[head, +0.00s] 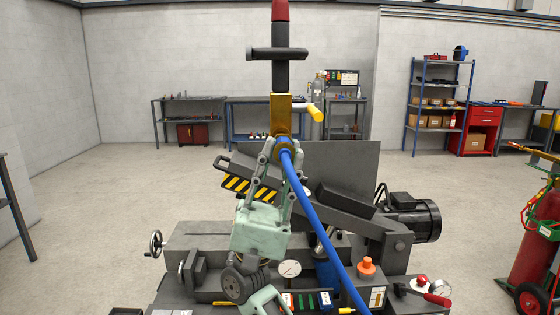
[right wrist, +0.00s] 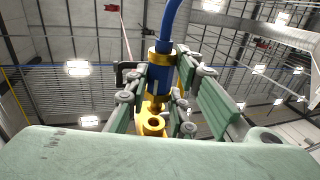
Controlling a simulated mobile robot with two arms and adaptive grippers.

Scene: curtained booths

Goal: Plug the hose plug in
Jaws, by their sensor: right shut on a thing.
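The hose plug (right wrist: 158,80) is blue with a brass collar, and a blue hose (head: 315,220) runs from it down to the lower right in the head view. My right gripper (head: 276,148) is shut on the plug, its pale green fingers on either side of it in the right wrist view. A brass fitting (head: 281,112) with a yellow-handled valve stands directly behind and above the plug in the head view. Its round opening (right wrist: 152,123) shows empty in the right wrist view. Whether the plug touches the fitting is unclear. My left gripper is out of view.
A dark pipe with a red top (head: 280,12) rises above the fitting. Below is a grey machine (head: 330,258) with a motor (head: 412,218) and a striped arm (head: 248,190). A red cylinder cart (head: 535,245) stands at right. Open floor lies to the left.

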